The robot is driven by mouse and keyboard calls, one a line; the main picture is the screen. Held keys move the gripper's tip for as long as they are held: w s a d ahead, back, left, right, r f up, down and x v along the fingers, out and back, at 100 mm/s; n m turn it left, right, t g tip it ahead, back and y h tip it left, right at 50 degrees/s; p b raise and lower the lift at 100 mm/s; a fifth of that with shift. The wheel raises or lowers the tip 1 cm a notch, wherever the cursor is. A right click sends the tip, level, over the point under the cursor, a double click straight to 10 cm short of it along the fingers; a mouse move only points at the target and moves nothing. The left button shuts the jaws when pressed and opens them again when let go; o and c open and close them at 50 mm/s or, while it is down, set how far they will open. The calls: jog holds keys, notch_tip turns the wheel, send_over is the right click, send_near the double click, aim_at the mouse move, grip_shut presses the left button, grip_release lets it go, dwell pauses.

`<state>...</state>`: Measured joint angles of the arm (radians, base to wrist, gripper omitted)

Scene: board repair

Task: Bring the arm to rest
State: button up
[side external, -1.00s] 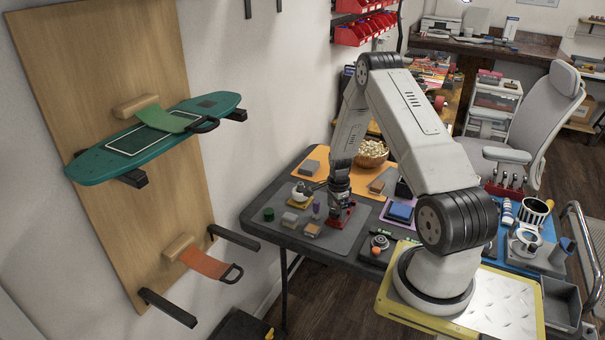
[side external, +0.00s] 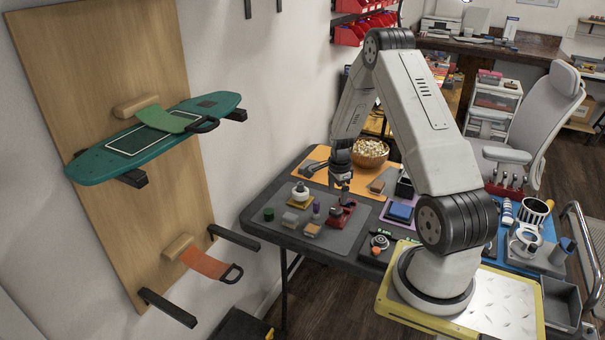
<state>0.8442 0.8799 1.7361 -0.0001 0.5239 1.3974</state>
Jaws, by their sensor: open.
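My gripper (side external: 341,185) points down over the grey mat (side external: 349,237) on the work table. It is open and hangs just above a small red tool or holder (side external: 343,213), with a gap below its fingertips. The fingers are small in this view, and I see nothing held between them. My arm is bent, with its elbow high above the table.
A teal skateboard (side external: 155,138) rests on wall brackets at left. The air above the mat is clear.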

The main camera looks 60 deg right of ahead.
jog(key=shift+r, duration=0.6)
jog(key=shift+w+a+r, duration=0.1)
jog(key=shift+w+a, duration=0.05)
jog(key=shift+a, duration=0.05)
jog(key=w+a+r+n+t, duration=0.1)
jog(key=a+r+n, duration=0.5)
jog(key=a+n, duration=0.5)
jog(key=w+a+r+n+t, duration=0.15)
jog(key=a+r+n, duration=0.5)
jog(key=a, duration=0.85)
jog(key=s+a+r+n, duration=0.1)
jog(key=s+a+n, duration=0.4)
jog(key=a+n, duration=0.3)
jog(key=shift+r, duration=0.2)
